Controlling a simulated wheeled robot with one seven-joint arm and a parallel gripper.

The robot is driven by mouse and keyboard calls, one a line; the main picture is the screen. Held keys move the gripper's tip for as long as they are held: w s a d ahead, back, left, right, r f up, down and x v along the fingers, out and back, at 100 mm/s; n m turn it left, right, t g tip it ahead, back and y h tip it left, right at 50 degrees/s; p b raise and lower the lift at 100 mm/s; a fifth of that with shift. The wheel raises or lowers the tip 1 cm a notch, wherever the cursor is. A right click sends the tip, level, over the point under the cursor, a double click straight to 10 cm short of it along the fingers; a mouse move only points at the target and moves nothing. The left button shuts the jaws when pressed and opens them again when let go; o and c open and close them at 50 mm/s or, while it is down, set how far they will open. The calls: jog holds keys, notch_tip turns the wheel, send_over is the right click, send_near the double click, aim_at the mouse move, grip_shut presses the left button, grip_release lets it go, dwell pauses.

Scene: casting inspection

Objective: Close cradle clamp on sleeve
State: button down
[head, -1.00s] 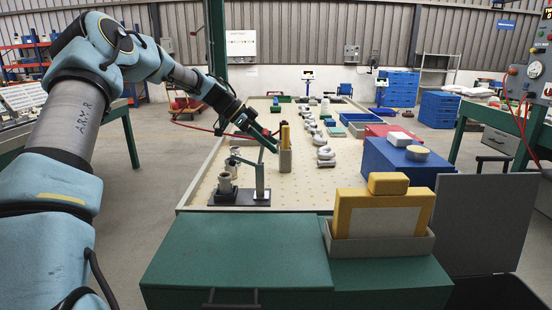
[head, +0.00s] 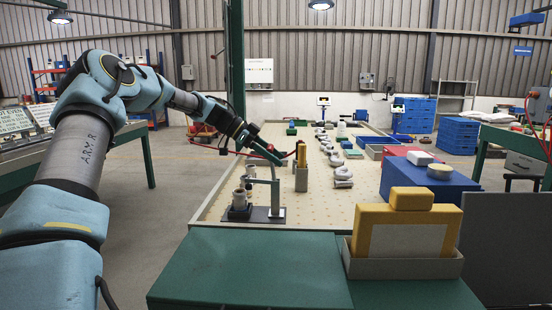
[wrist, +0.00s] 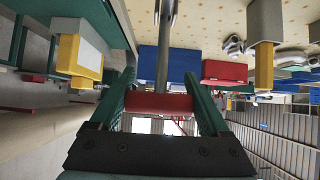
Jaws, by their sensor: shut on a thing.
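The cradle clamp stands on a dark base plate (head: 262,217) at the near left of the pale table in the head view. The sleeve (head: 240,198), a small grey cylinder, stands upright in a black block on that plate. Beside it rises the clamp's post and arm (head: 275,192), the arm reaching left with its pressing end above the sleeve. Whether that end touches the sleeve is too small to tell. My gripper (head: 279,158) is above the post. In the wrist view its green fingers (wrist: 163,100) are shut on the clamp's red handle (wrist: 158,104), from which a metal rod runs.
A grey holder with a yellow block (head: 301,172) stands close right of my gripper. Castings (head: 341,176) line the table further right. A blue box (head: 425,185) and a yellow part in a grey tray (head: 405,265) stand nearer. A green cabinet top (head: 250,270) lies in front.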

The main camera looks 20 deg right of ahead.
jog(key=shift+w+a+r, duration=0.1)
jog(key=shift+w+r, duration=0.05)
jog(key=shift+r, duration=0.05)
jog(key=shift+c, duration=0.5)
grip_release()
jog(key=shift+o, duration=0.5)
jog(key=b+v, duration=0.1)
jog(key=v, duration=0.9)
jog(key=shift+a+r, duration=0.15)
jog(key=shift+a, duration=0.2)
